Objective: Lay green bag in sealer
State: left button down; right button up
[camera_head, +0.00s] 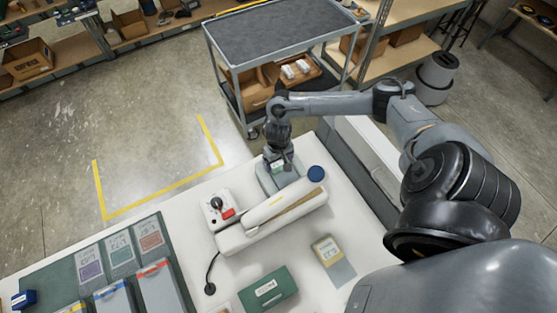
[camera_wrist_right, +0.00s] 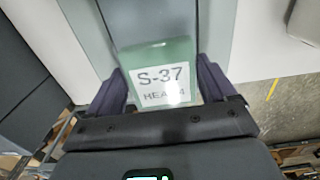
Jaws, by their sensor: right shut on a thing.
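The sealer (camera_head: 262,232) is a long white unit lying at a slant on the white bench, with a brown strip along its top. My right gripper (camera_head: 281,166) is at the sealer's far side, shut on the green bag (camera_head: 268,182). The bag is pale grey-green and appears close behind the sealer bar; I cannot tell whether it touches the bar. In the right wrist view the bag's green end (camera_wrist_right: 145,57), with a white label reading S-37, sits between the two dark fingers (camera_wrist_right: 160,88). My left gripper is not in view.
A control box (camera_head: 218,209) with a black knob and red switch adjoins the sealer. A blue round cap (camera_head: 316,173) is at its right end. Labelled pouches (camera_head: 120,250) stand left. A cart (camera_head: 275,35) is behind.

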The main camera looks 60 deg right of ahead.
jog(key=o, duration=1)
jog(key=shift+r, duration=0.25)
notch_tip(320, 180, up, 11)
jog(key=p, duration=0.2)
jog(key=w+a+r+n+t+y, duration=0.15)
jog(key=a+n+t, duration=0.3)
jog(key=a, duration=0.95)
jog(key=w+a+f+n+t+y, duration=0.1)
jog(key=w+a+n+t+y, duration=0.3)
jog(key=a, duration=1)
jog(key=s+d+g+h, duration=0.1)
jog(key=s+d, duration=0.1)
jog(key=s, duration=0.3)
jog(key=s+d+r+g+h, duration=0.1)
jog(key=s+d+g+h, duration=0.1)
jog(key=s, duration=0.2)
jog(key=s+d+r+g+h, duration=0.1)
jog(key=s+d+g+h, duration=0.1)
jog(key=s, duration=0.3)
jog(key=shift+s+d+p, duration=0.3)
jog(key=shift+d+p, duration=0.05)
jog(key=shift+d, duration=0.1)
